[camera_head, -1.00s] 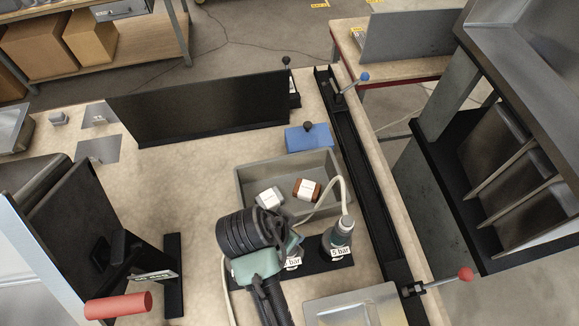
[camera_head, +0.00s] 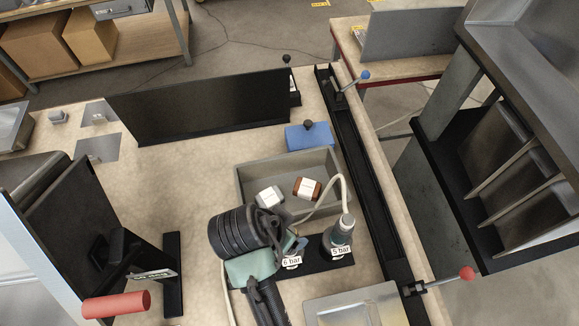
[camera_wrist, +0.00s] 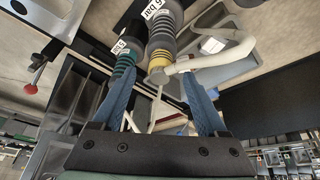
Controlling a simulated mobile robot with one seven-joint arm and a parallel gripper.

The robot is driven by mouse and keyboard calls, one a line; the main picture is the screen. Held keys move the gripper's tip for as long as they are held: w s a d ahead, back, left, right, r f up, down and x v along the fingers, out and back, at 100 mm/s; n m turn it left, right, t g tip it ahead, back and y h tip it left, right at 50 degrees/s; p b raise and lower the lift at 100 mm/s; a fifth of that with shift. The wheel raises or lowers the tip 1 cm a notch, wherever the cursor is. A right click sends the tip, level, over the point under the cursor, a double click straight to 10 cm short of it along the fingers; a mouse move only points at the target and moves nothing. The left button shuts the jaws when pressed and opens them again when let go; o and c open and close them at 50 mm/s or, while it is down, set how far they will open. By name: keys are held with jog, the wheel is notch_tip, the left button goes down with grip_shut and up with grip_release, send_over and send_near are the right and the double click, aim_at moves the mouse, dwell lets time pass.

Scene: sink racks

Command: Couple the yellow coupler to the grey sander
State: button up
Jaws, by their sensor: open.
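The yellow coupler (camera_wrist: 160,62) shows in the wrist view as a grey ribbed body with a yellow ring and a "6 bar" label. A pale hose leaves its end. My gripper (camera_wrist: 158,98) is open, its two blue fingers on either side of the coupler's hose end. I cannot tell whether they touch it. In the head view my arm hides most of this coupler; its "6 bar" label (camera_head: 292,262) shows. A green-ringed coupler (camera_wrist: 124,58) marked "5 bar" stands beside it, also in the head view (camera_head: 342,232). I cannot pick out the grey sander for sure.
A grey tray (camera_head: 243,186) behind the couplers holds a white block (camera_head: 269,197) and a brown-and-white block (camera_head: 307,188). A black upright panel (camera_head: 200,108) stands behind, and a black rail (camera_head: 362,180) runs along the right. A red handle (camera_head: 117,305) juts out front left.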

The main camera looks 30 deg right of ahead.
jog(key=p+v, duration=0.4)
jog(key=v, duration=0.7)
dwell(0.3)
jog(key=w+a+r+n+t+y+b, duration=0.1)
jog(key=w+r+n+t+b, duration=0.15)
jog(key=w+r+t, duration=0.55)
jog(key=w+a+r+n+t+b, duration=0.15)
jog(key=w+r+n+t, duration=0.3)
jog(key=w+r, duration=0.75)
jog(key=s+a+r+n+t+y+b, duration=0.1)
jog(key=s+r+t, duration=0.3)
jog(key=r, duration=0.6)
jog(key=s+a+r+n+t+y+b, duration=0.1)
jog(key=s+r+n+t, duration=0.2)
jog(key=r, duration=0.7)
jog(key=s+a+r+n+t+y, duration=0.1)
jog(key=s+r+t, duration=0.4)
jog(key=r, duration=0.5)
jog(key=shift+s+a+r+n+t+b, duration=0.25)
jog(key=shift+s+a+n+t+b, duration=0.2)
jog(key=shift+n+t, duration=0.2)
